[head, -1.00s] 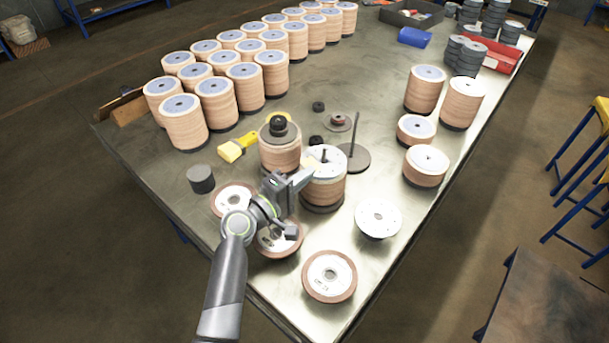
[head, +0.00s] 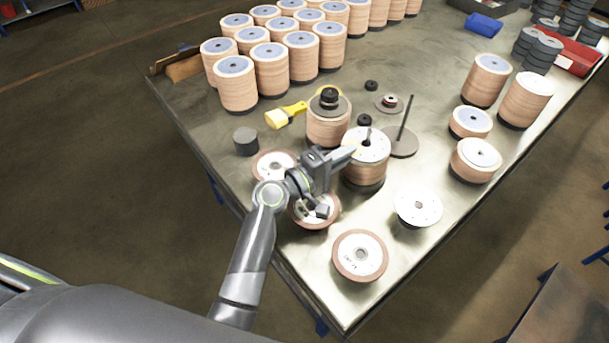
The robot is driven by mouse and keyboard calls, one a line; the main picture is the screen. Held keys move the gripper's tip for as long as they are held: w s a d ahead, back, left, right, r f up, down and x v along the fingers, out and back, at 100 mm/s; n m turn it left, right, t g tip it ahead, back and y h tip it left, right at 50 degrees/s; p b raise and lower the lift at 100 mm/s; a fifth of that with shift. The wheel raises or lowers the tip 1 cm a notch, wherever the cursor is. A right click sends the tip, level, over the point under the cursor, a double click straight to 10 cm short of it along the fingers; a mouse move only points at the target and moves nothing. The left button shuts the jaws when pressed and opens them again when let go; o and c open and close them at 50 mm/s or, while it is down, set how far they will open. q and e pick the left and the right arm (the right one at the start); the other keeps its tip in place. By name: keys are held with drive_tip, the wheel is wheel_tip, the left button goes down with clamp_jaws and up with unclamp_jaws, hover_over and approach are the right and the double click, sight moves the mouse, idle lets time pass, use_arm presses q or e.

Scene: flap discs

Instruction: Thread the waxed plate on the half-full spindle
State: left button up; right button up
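A spindle (head: 369,132) stands near the front of the table. Its dark tip shows above a stack of tan discs (head: 364,172). A white plate with small holes (head: 372,147) lies on top of that stack, around the spindle. I cannot tell whether it is waxed. My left gripper (head: 348,153) is at the left edge of this white plate, with its tip over or against it. Whether the fingers hold it is unclear. My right gripper is not in view.
Brown-rimmed plates (head: 360,256) and a white plate (head: 418,208) lie in front. A capped stack (head: 328,127) stands behind left, and a bare spindle (head: 406,118) behind right.

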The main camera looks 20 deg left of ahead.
use_arm(q)
drive_tip(key=b+v, duration=0.3)
drive_tip(key=v, duration=1.3)
drive_tip(key=shift+w, duration=0.1)
idle(1.5)
